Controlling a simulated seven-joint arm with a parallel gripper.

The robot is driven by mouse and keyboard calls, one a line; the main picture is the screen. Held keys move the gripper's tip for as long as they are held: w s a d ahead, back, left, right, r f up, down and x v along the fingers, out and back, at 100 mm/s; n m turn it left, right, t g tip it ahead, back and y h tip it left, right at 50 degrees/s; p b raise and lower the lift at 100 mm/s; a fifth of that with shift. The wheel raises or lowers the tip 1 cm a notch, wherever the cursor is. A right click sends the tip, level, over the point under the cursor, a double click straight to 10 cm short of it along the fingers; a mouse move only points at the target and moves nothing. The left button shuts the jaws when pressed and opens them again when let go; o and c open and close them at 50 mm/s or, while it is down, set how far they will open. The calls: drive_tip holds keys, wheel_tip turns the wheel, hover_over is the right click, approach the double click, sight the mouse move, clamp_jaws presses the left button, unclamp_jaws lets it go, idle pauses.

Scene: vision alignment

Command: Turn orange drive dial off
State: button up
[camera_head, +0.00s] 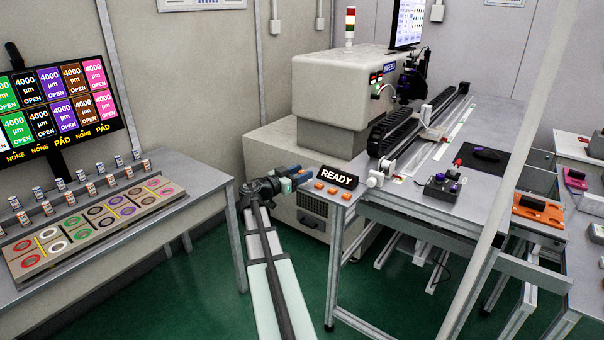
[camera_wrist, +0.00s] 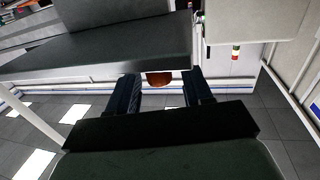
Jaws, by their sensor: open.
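My gripper (camera_head: 297,178) reaches to the front left corner of the machine bench. Beside it, several small orange pieces (camera_head: 332,190) sit in a row on the bench corner, in front of a black READY sign (camera_head: 338,177). In the wrist view my gripper (camera_wrist: 163,92) is open, with a dark finger on each side. A round orange-brown piece, possibly the drive dial (camera_wrist: 158,78), shows between the fingers below a dark slab edge. Its upper part is hidden. I cannot tell whether the fingers touch it, nor read its setting.
A large cream machine (camera_head: 330,85) stands behind. At left, a table holds a tray of coloured rings (camera_head: 95,222) below a monitor (camera_head: 60,105). A pale pole crosses the right side.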

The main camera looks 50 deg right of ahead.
drive_tip(key=shift+s+d, duration=0.1)
drive_tip(key=shift+d, duration=0.35)
drive_tip(key=shift+c, duration=0.5)
drive_tip(key=c, duration=0.8)
drive_tip(key=shift+s+t, duration=0.1)
drive_tip(key=shift+t, duration=0.2)
drive_tip(key=n+t, duration=0.1)
drive_tip(key=t, duration=0.1)
drive_tip(key=n+t, duration=0.2)
drive_tip(key=t, duration=0.1)
drive_tip(key=shift+s+a+n, duration=0.1)
drive_tip(key=shift+s+n, duration=0.05)
drive_tip(key=shift+n, duration=0.15)
drive_tip(key=shift+w+n+t+y, duration=0.1)
drive_tip(key=shift+n+t+y, duration=0.55)
drive_tip(key=shift+n+t, duration=0.95)
drive_tip(key=shift+w+n+t+y, duration=0.1)
drive_tip(key=shift+n+t+y, duration=0.75)
drive_tip(key=shift+t, duration=1.35)
drive_tip(key=shift+n, duration=0.25)
